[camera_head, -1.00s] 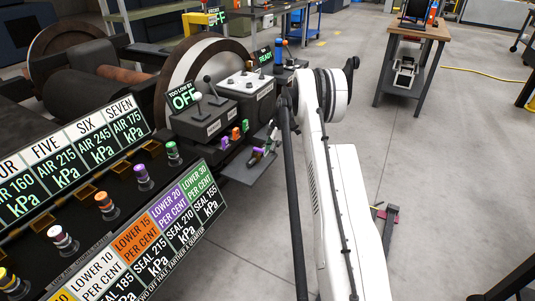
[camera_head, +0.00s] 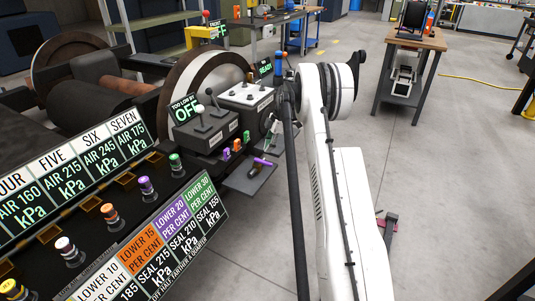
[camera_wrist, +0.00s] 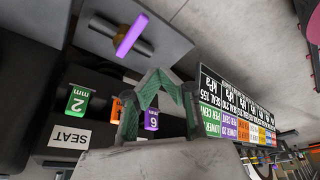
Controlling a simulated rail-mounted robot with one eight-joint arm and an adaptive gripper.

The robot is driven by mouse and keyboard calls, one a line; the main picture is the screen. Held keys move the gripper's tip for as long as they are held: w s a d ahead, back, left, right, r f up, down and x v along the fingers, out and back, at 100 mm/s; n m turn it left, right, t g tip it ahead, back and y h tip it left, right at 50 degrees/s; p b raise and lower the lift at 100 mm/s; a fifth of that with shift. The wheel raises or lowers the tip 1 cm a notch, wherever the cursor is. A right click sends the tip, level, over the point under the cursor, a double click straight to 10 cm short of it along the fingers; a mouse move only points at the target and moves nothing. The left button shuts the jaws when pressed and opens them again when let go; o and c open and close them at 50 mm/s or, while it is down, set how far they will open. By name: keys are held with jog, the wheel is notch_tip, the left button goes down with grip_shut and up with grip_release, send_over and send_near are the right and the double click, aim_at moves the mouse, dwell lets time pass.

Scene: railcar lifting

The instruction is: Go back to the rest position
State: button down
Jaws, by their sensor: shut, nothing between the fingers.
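My gripper (camera_wrist: 159,76) shows in the wrist view as two dark green fingers whose tips meet. It is shut and empty. A purple bar (camera_wrist: 132,36) lies beyond the fingertips on a grey tray (camera_wrist: 172,48), apart from them. In the head view the purple bar (camera_head: 262,161) rests on the small grey tray (camera_head: 247,182) beside the console. My white arm (camera_head: 340,190) reaches over the floor to the right of the console, and it partly hides the area near my gripper.
The console carries several colored knobs, including a purple one (camera_head: 147,188), and a pressure label board (camera_head: 172,240). Green, orange and purple tags stand near the tray; the green tag (camera_wrist: 77,101) reads 2 mm. A wooden-topped table (camera_head: 417,35) stands at the back right. Open floor lies between.

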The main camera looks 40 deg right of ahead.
dwell(0.5)
jog(key=s+a+r+m+t+h+p, duration=0.1)
jog(key=s+a+r+m+p, duration=0.15)
jog(key=a+r, duration=0.8)
jog(key=s+a+r+m+h+p, duration=0.1)
jog(key=s+a+r+m, duration=0.15)
jog(key=a+r, duration=0.8)
jog(key=s+a+r+m+t+h+p, duration=0.1)
jog(key=s+a+r+m+p, duration=0.1)
jog(key=s+a+r, duration=0.35)
jog(key=s+a+r+m+t+p, duration=0.1)
jog(key=s+a+r+m, duration=0.15)
jog(key=s+r, duration=0.5)
jog(key=s+a+m+t+p, duration=0.1)
jog(key=s+a, duration=0.2)
jog(key=s, duration=0.3)
jog(key=s+a+m+t+p, duration=0.1)
jog(key=s+a+m+p, duration=0.1)
jog(key=s+a, duration=0.2)
jog(key=s+a+r+m+t+p, duration=0.1)
jog(key=s+a, duration=0.3)
jog(key=s, duration=0.6)
jog(key=shift+s+m+h, duration=0.25)
jog(key=shift+m+h, duration=0.05)
jog(key=shift+m, duration=0.05)
jog(key=c, duration=2.4)
grip_release()
jog(key=shift+c, duration=0.2)
